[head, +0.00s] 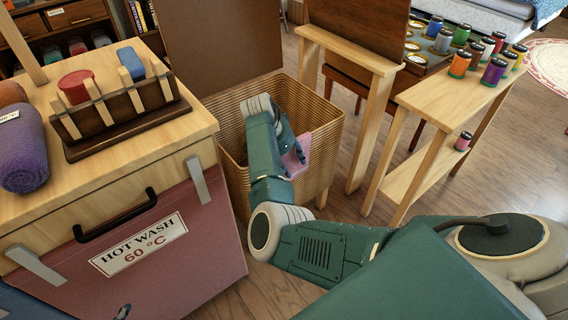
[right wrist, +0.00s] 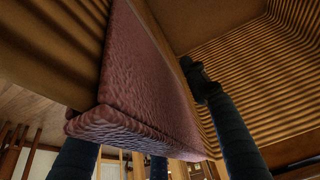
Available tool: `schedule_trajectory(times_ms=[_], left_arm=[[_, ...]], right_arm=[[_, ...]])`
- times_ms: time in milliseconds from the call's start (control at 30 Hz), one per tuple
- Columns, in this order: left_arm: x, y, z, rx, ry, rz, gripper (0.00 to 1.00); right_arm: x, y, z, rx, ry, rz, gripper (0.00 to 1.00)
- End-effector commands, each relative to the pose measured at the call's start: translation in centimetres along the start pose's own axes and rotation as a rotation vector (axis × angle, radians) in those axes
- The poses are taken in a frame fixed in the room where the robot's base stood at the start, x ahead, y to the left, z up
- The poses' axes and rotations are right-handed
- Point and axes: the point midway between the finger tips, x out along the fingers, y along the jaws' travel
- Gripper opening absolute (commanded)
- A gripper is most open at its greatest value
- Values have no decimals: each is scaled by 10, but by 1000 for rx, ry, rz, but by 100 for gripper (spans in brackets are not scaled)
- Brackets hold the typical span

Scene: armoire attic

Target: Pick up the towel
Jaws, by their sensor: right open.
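The towel is a pink, textured folded cloth (head: 302,146) at the front right rim of a wicker basket (head: 327,160). In the right wrist view the towel (right wrist: 150,85) fills the middle and seems to hang over the basket wall. My right gripper (head: 292,150) reaches down into the basket beside the towel. In the right wrist view its dark fingers are spread, with the towel between them. I cannot tell whether a finger touches it. The arm hides part of the towel in the head view. My left gripper is not in view.
The basket's raised brown lid (head: 222,45) stands behind. A red hot-wash bin front (head: 160,245) and wooden cabinet top (head: 185,140) are on the left. A wooden shelf (head: 425,97) with several thread spools stands on the right. Wooden posts (head: 375,130) rise close beside the basket.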

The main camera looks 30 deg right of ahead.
Motion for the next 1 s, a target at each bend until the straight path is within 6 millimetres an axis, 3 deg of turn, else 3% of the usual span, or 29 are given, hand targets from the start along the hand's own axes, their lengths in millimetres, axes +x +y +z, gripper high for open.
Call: schedule_trajectory(times_ms=[100, 133, 333, 767, 1000], left_arm=[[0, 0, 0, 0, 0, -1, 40], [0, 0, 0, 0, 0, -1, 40], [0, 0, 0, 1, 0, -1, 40], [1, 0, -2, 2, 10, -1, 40], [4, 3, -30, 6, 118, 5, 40]], right_arm=[[0, 0, 0, 0, 0, 0, 45], [0, 0, 0, 0, 0, 0, 41], [0, 0, 0, 0, 0, 0, 1], [-1, 0, -1, 1, 1, -1, 0], [-7, -1, -3, 1, 1, -3, 0]])
